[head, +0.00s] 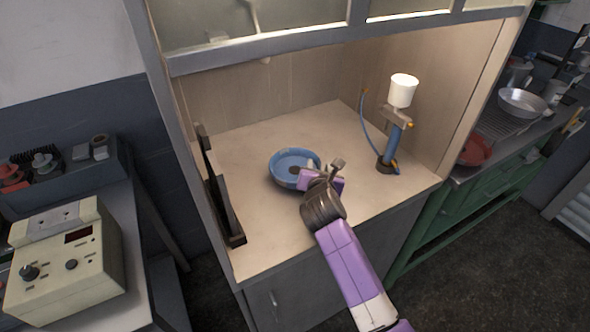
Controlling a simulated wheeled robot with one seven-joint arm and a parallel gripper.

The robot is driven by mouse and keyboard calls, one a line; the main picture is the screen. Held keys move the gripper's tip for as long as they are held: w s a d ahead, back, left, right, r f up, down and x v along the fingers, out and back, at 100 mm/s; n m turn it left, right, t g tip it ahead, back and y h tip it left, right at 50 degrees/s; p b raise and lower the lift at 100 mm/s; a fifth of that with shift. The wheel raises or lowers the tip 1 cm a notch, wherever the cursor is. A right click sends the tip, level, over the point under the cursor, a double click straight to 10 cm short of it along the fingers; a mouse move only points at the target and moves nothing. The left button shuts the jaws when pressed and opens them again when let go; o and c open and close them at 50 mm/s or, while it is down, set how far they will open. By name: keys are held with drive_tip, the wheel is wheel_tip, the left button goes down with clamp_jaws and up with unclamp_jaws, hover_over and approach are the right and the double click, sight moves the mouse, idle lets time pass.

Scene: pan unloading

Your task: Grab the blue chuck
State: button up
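A blue, round, shallow dish-like piece, which I take for the blue chuck (284,181), sits on the pale floor of the cabinet near its middle. A dark round spot shows inside it. My gripper (311,172) is at its right side, with the tip at or over the right rim. I cannot tell whether it touches the rim. My wrist and the purple gripper body hide the fingers and part of the chuck's right edge, so their opening does not show.
A blue stand with a white cup (403,91) and a hose stands at the cabinet's right. A dark upright frame (221,195) stands along the left edge. The cabinet floor behind the chuck is clear. An overhead frame (330,37) crosses the cabinet's top.

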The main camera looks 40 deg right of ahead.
clamp_jaws()
drive_tip(key=shift+r, duration=0.1)
